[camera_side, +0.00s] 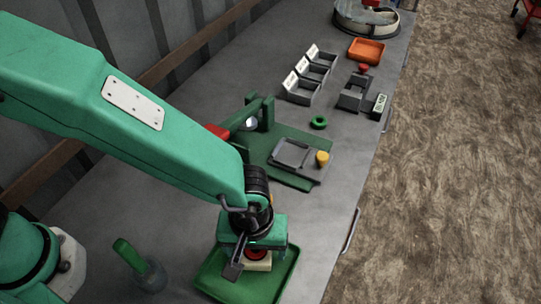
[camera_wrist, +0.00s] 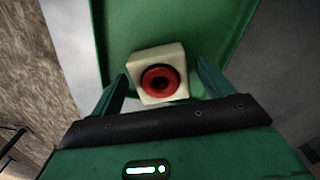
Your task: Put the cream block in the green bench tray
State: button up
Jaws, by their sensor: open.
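The cream block (camera_wrist: 141,61), with a red ring around a dark hole on its face, lies over the floor of the green bench tray (camera_wrist: 222,22). In the side view the cream block (camera_side: 262,266) shows just below my gripper (camera_side: 252,262), inside the rim of the green bench tray (camera_side: 285,282). In the wrist view my gripper's fingers (camera_wrist: 162,85) are spread, one on each side of the block, with a gap visible beside it. My gripper hides part of the block and tray in the side view.
Three labelled bins (camera_side: 301,89), an orange tray (camera_side: 367,51) and a green ring (camera_side: 319,123) stand farther back.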

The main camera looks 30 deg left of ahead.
notch_tip(320, 180, up, 12)
dwell(0.6)
jog(key=shift+r, duration=0.1)
dwell(0.4)
jog(key=w+a+r+m+t, duration=0.1)
jog(key=w+a+r, duration=0.15)
jog(key=a, duration=0.45)
jog(key=w+a+r+t+h, duration=0.1)
jog(key=a+r, duration=0.3)
jog(key=a, duration=0.2)
jog(key=w+a+r+m, duration=0.1)
jog(key=w+a+r, duration=0.15)
jog(key=a, duration=0.45)
jog(key=s+a+m+t, duration=0.1)
jog(key=s+a, duration=0.2)
jog(key=a, duration=0.5)
jog(key=s+a+r+m+t+y, duration=0.1)
jog(key=s+a, duration=0.3)
jog(key=a, duration=0.4)
jog(key=shift+r+t, duration=0.3)
jog(key=shift+t, duration=0.5)
jog(key=shift+a, duration=0.1)
